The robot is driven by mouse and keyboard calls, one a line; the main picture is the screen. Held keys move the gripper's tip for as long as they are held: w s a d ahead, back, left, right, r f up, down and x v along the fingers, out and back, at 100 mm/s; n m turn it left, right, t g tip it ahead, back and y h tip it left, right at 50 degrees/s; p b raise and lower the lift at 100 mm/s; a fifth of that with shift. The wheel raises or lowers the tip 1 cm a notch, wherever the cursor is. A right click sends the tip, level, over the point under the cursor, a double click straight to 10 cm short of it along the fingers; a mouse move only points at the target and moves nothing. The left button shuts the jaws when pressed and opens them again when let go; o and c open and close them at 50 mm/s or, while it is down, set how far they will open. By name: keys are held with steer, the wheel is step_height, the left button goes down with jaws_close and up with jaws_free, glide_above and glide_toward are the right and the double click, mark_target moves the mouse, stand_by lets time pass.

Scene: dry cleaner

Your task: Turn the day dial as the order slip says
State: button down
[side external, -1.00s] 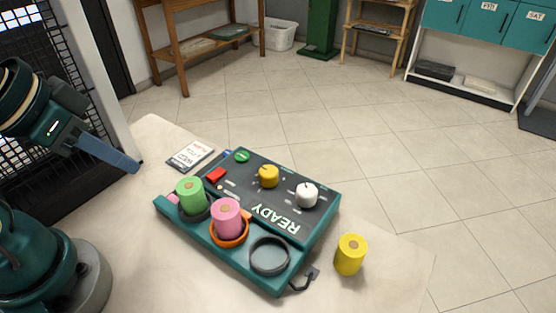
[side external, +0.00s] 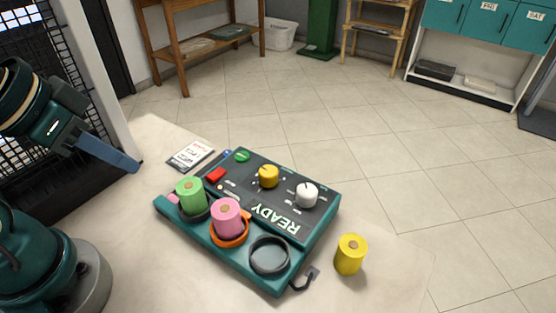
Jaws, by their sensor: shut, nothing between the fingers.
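The teal control box (side external: 277,281) sits on the pale counter with "READY" printed on its dark panel. A yellow knob (side external: 268,176) and a white knob (side external: 307,195) stand on the panel; which one is the day dial I cannot tell, as the small labels are unreadable. The order slip (side external: 190,155) lies flat at the box's far left corner, its print too small to read. My gripper (side external: 138,167) is shut and empty, held left of the box and apart from it and the slip.
Green (side external: 191,196) and pink (side external: 227,219) rolls stand in rings on the box's front ledge; a third ring (side external: 269,256) is empty. A yellow roll (side external: 350,255) stands on the counter at right. A red button (side external: 216,175) and green button (side external: 242,155) are on the panel.

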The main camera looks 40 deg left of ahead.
stand_by(0.3)
steer(key=c, duration=0.7)
jaws_free()
steer(key=shift+o, duration=1.3)
steer(key=w+d+r+m+t+h, duration=0.1)
steer(key=w+d+r+m, duration=0.1)
steer(key=w+r+m, duration=0.2)
steer(key=shift+w+d+r, duration=0.25)
steer(key=shift+w+d, duration=0.1)
steer(key=shift+w, duration=0.55)
steer(key=m+g+h, duration=0.2)
steer(key=m+g, duration=0.2)
steer(key=m, duration=0.3)
glide_above(306, 190)
steer(key=s+a, duration=0.1)
steer(key=a, duration=0.1)
step_height(306, 190, down, 10)
steer(key=shift+s+d+f, duration=0.1)
steer(key=shift+s, duration=0.05)
steer(key=shift+h, duration=0.3)
steer(key=shift+x, duration=2.45)
